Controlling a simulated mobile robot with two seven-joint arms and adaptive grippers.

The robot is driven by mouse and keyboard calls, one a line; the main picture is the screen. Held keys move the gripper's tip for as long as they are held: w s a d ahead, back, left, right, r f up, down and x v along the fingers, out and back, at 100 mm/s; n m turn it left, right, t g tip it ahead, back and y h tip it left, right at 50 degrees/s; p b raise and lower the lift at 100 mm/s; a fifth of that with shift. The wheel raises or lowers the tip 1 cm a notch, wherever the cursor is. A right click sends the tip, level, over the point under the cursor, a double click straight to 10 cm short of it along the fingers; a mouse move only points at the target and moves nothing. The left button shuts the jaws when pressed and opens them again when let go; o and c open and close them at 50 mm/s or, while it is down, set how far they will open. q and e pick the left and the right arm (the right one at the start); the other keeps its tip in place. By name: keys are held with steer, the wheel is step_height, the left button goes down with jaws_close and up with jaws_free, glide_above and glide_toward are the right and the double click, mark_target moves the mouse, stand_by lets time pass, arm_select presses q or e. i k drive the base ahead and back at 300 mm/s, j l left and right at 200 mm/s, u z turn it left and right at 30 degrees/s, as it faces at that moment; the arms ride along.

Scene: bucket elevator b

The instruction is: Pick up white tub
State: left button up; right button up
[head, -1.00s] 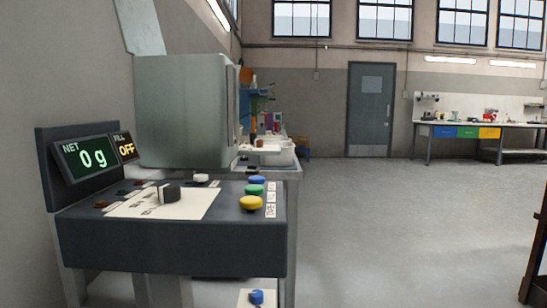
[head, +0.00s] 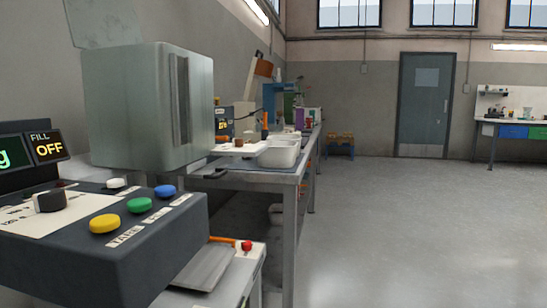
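A white tub (head: 278,153) stands on the grey metal bench (head: 262,180), just right of a large grey-green metal housing (head: 140,105). It is an open-topped container near the bench's front edge. A second white shape sits behind it, partly hidden, and I cannot tell whether it is another tub. Neither of my grippers shows in the head view.
A dark control console (head: 110,245) with yellow, green and blue buttons stands close at the left. A low stand with a red knob (head: 246,245) is below the bench. The floor (head: 420,230) to the right is clear. A door (head: 424,105) is at the back.

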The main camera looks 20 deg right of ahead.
mark_target(279, 154)
steer(key=i+l+u, duration=0.15)
steer(key=l, duration=0.3)
steer(key=i+l+u, duration=0.2)
steer(key=l, duration=0.3)
steer(key=l+u, duration=0.15)
steer(key=l, duration=0.3)
steer(key=i+l+u, duration=0.15)
steer(key=l, duration=0.3)
steer(key=i+l+u, duration=0.2)
steer(key=l, duration=0.3)
steer(key=l+u, duration=0.15)
steer(key=l, duration=0.3)
